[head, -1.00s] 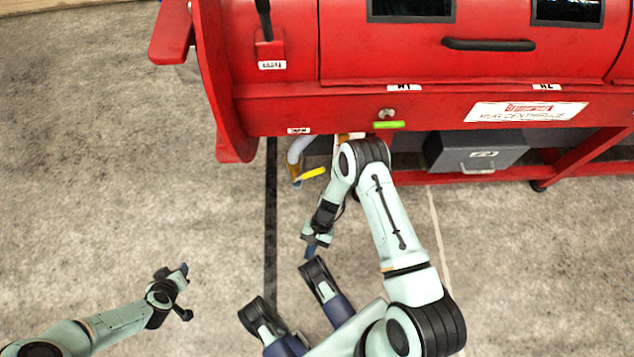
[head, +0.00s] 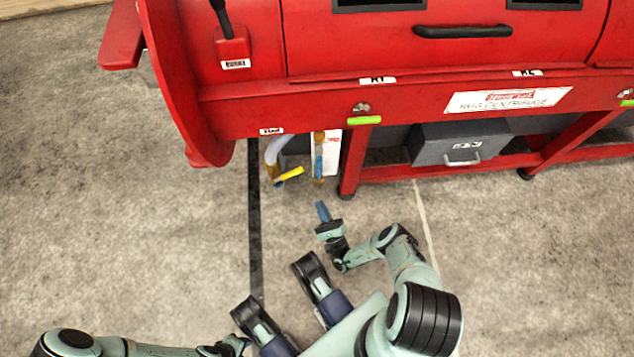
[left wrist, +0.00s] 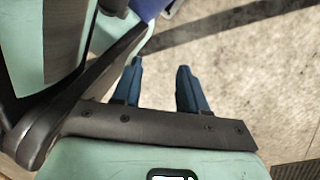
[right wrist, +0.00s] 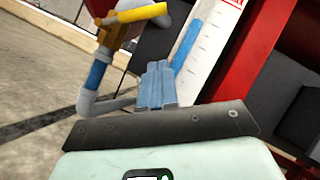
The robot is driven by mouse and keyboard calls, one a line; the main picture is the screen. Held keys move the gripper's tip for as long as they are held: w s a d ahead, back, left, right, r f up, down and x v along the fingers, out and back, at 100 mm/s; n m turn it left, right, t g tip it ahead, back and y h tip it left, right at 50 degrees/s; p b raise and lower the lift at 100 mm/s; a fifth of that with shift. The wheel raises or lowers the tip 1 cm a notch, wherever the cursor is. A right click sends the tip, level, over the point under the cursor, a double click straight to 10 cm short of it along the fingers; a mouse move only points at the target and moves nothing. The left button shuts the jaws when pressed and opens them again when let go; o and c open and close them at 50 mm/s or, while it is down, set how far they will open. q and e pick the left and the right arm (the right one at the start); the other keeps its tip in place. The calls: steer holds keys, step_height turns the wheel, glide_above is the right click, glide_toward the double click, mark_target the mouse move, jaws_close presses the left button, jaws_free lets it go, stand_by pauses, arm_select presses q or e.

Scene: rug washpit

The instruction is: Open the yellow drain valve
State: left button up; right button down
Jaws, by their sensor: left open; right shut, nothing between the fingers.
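The yellow drain valve handle (head: 290,174) sits on a pipe (head: 272,152) under the left end of the red machine. In the right wrist view the yellow handle (right wrist: 137,20) lies nearly level across a brass body, up and left of my fingertips. My right gripper (head: 322,210) is shut and empty, in front of the valve and a little right of it, apart from it. In the right wrist view its blue fingers (right wrist: 157,80) are together. My left gripper (left wrist: 160,80) is open and empty over the floor; in the head view it is at the bottom left, partly hidden.
A white gauge panel with a blue column (head: 325,154) stands just right of the valve. The red machine frame's leg (head: 352,170) is right of that. A grey drawer box (head: 458,146) sits beneath the machine. The floor (head: 130,200) left of the valve is clear.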

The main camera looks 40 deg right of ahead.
mark_target(288, 175)
arm_select(q)
steer(key=shift+s+a+f+g+b, duration=0.15)
steer(key=shift+s+f+b, duration=0.1)
steer(key=shift+s, duration=0.25)
steer(key=shift+s+d+f+g+b, duration=0.15)
steer(key=shift+s+f+b, duration=0.1)
steer(key=shift+s, duration=0.2)
arm_select(e)
steer(key=a+r+x, duration=0.1)
steer(key=a+x, duration=0.1)
steer(key=x, duration=0.9)
steer(key=shift+s+r, duration=0.25)
steer(key=shift+r, duration=0.2)
arm_select(q)
steer(key=shift+w+a+r, duration=0.1)
steer(key=shift+a, duration=0.05)
